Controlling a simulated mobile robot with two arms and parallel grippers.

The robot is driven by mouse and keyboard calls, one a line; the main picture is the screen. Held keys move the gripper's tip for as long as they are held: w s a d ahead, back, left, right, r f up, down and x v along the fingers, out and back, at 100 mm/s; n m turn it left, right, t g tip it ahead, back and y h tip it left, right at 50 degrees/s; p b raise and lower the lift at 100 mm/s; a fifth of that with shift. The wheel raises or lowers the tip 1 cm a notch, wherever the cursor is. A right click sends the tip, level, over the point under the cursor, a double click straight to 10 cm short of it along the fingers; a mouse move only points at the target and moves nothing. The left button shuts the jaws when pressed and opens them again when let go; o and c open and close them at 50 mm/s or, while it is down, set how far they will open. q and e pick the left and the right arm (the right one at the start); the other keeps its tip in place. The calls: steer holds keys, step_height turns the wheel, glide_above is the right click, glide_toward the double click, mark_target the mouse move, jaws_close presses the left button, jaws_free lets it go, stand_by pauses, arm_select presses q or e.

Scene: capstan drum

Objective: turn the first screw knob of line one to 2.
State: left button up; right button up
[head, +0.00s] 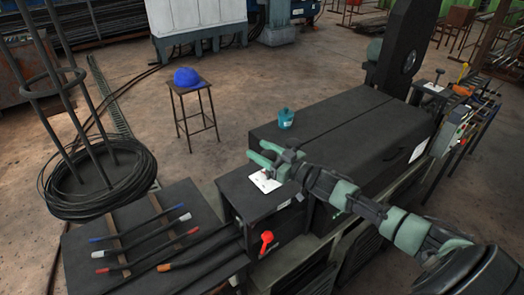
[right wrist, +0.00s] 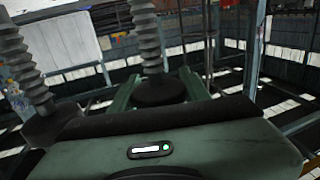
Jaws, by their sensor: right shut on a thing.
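My right gripper (head: 272,159) reaches in from the right in the head view. It is over the near-left end of the dark machine, at a small white plate (head: 265,182) on its top. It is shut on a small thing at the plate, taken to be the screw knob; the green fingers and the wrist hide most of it. I cannot read any number or the knob's setting. The right wrist view shows mainly a grey-green housing with a small lit display (right wrist: 150,149), and no clear knob. My left gripper is not in view.
A red lever knob (head: 267,237) stands just in front of the plate's box. A teal can (head: 286,118) sits on the dark machine top (head: 345,135). Rods lie on the bench (head: 190,205) at left. A stool (head: 193,95) holds a blue helmet (head: 187,77). Another white plate (head: 433,87) is at right.

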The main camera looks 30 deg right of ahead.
mark_target(275, 159)
stand_by(0.4)
steer(key=o, duration=1.4)
steer(key=shift+c, duration=0.2)
steer(key=shift+f, duration=0.1)
steer(key=b+v, duration=0.1)
steer(key=v, duration=0.5)
steer(key=shift+s+d+f+b, duration=0.1)
steer(key=shift+s+b, duration=0.05)
steer(key=shift+b, duration=0.15)
steer(key=shift+s+d, duration=0.25)
steer(key=shift+s, duration=0.4)
